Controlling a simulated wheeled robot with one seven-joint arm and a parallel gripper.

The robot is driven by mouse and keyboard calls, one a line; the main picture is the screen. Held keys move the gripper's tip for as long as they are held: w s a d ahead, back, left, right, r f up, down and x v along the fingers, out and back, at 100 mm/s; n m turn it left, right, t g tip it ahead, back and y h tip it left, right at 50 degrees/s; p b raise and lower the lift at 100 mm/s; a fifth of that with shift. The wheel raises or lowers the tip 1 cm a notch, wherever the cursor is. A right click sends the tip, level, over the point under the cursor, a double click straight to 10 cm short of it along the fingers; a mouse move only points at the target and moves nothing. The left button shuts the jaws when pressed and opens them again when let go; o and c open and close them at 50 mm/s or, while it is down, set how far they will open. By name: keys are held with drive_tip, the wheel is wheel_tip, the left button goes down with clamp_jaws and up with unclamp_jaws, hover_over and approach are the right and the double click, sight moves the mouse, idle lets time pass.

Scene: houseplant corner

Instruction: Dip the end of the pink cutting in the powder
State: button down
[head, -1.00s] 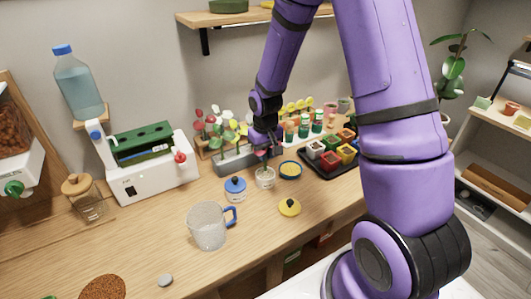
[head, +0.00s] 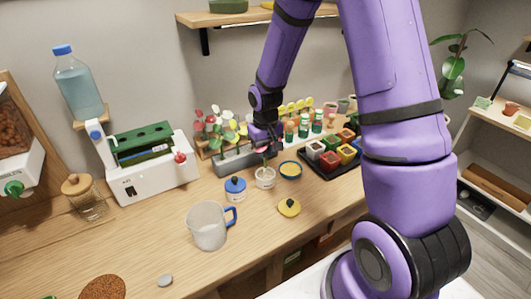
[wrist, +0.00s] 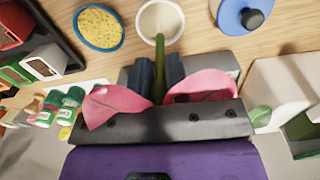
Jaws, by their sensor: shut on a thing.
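The pink cutting has broad pink leaves (wrist: 118,106) and a green stem (wrist: 159,62). My gripper (wrist: 157,76) is shut on the stem, with leaves on both sides of the fingers. In the head view my gripper (head: 264,140) is above the small open pot (head: 265,179). In the wrist view the pot (wrist: 181,24) holds pale cream powder (wrist: 158,17). The stem's free end overlaps the pot's opening there. I cannot tell whether it touches the powder.
A blue-rimmed dish of yellow grains (head: 290,170) and a blue-lidded jar (head: 235,189) flank the pot closely. A yellow lid (head: 289,207) and a clear jug (head: 207,226) are in front. A black tray of coloured pots (head: 316,171) is to the right.

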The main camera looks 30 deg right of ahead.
drive_tip(key=shift+r, duration=2.8)
drive_tip(key=shift+w, duration=0.1)
